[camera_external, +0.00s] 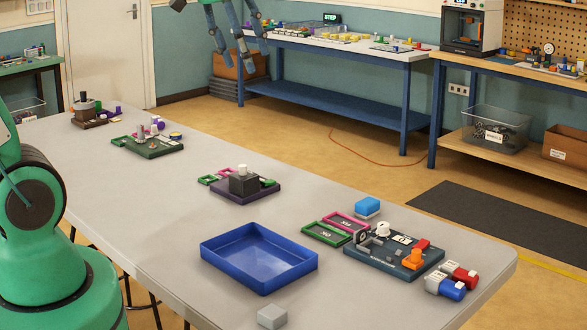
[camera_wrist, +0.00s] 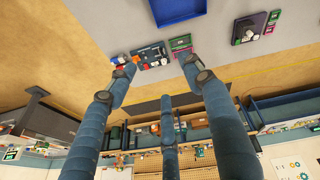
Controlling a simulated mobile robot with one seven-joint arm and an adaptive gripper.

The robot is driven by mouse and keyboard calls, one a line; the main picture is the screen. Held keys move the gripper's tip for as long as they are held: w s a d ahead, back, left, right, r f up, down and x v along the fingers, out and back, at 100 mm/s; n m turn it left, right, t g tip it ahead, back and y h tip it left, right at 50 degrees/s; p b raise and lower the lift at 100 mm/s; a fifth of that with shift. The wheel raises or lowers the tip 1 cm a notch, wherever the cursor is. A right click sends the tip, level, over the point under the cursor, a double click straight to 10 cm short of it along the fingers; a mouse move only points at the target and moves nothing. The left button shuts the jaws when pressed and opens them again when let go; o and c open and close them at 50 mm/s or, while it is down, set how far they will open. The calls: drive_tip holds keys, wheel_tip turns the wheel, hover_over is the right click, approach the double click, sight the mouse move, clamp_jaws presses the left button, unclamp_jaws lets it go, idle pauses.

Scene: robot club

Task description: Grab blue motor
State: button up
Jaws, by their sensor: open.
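A small blue motor-like piece with a white end (camera_external: 446,287) lies at the table's right end, beside a similar red one (camera_external: 461,274). A separate blue block on a pale base (camera_external: 368,206) sits behind the colored trays; I cannot tell for certain which is the named motor. My gripper (camera_external: 240,52) is raised high above the table's far side, well away from both, with its blue fingers spread and empty.
A dark board with parts (camera_external: 392,258) stands beside the red and blue pieces. Green and pink trays (camera_external: 325,234) adjoin it. An empty blue tray (camera_external: 258,260) and a grey block (camera_external: 272,316) are nearer. More boards line the table (camera_external: 200,225) to the left.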

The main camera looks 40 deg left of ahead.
drive_tip(key=w+d+f+n+g, duration=0.1)
drive_tip(key=w+d+f+n, duration=0.15)
drive_tip(key=w, duration=0.25)
drive_tip(key=w+d+f+n, duration=0.1)
drive_tip(key=w+d+f, duration=0.1)
drive_tip(key=w+d, duration=0.3)
drive_tip(key=n+g+b, duration=0.3)
drive_tip(key=n, duration=0.7)
hover_over(446, 278)
wheel_tip(446, 278, down, 32)
drive_tip(key=shift+s, duration=0.15)
drive_tip(key=shift+f, duration=0.2)
drive_tip(key=shift+f+b, duration=1.05)
drive_tip(key=shift+f, duration=3.1)
drive_tip(key=shift+f, duration=0.1)
